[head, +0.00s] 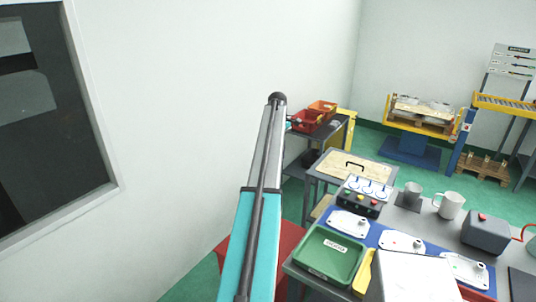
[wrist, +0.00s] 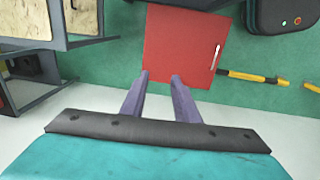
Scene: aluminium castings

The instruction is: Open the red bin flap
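The red bin (head: 289,258) stands on the floor in the head view, partly hidden behind my arm and the workbench. In the wrist view its flat red flap (wrist: 182,45) fills the upper middle, with a slim pale handle (wrist: 215,57) near its right edge. The flap looks shut. My gripper (wrist: 160,77) has two purple fingers, apart with nothing between them. Their tips overlap the lower edge of the flap in the picture, left of the handle; I cannot tell whether they touch it. The head view does not show the fingers.
The workbench has a green tray (head: 327,254), white castings (head: 402,242) and mugs (head: 449,204). A wood-topped cart (head: 353,166) stands behind it; a wood-topped cart (wrist: 72,17) also shows in the wrist view. A yellow-and-black bar (wrist: 250,76) lies right of the flap. A white wall is at left.

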